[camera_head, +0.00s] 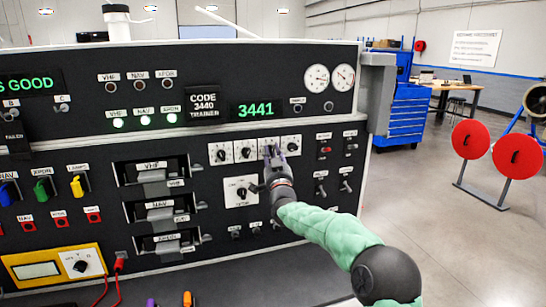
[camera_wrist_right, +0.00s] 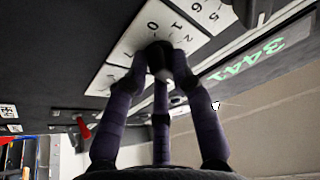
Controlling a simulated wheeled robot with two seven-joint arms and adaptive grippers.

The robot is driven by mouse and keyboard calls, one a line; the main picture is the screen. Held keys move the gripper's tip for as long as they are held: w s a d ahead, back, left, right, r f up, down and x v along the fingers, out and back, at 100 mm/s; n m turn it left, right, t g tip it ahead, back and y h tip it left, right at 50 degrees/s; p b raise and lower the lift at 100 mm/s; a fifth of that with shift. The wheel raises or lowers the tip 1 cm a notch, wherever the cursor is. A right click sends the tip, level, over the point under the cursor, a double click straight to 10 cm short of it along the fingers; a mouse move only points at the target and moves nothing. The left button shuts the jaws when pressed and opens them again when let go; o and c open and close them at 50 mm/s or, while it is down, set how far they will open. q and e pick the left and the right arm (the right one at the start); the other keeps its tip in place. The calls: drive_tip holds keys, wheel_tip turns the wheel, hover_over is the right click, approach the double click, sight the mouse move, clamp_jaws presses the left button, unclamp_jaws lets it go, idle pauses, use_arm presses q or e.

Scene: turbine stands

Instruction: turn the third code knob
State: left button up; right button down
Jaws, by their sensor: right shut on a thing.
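A row of white-plated code knobs runs across the dark panel. The first code knob (camera_head: 221,153) and second code knob (camera_head: 245,151) stand clear on the left, and the fourth code knob (camera_head: 291,144) on the right. My right gripper (camera_head: 272,154) is at the third position and covers most of that knob. In the wrist view, my right gripper's purple fingers (camera_wrist_right: 160,76) are closed around the dark third code knob (camera_wrist_right: 156,54) on its numbered plate. The green display (camera_head: 255,110) reads 3441. My left gripper is out of view.
A placard (camera_head: 204,102) reads CODE 3440 TRAINER. A larger knob (camera_head: 240,191) sits below the row, left of my right gripper. Toggle switches (camera_head: 323,152) stand to the right. Drawer-like modules (camera_head: 154,177) with handles protrude at the left.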

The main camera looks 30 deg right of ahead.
idle(0.5)
drive_tip(key=c, duration=1.3)
unclamp_jaws()
drive_tip(key=v, duration=1.2)
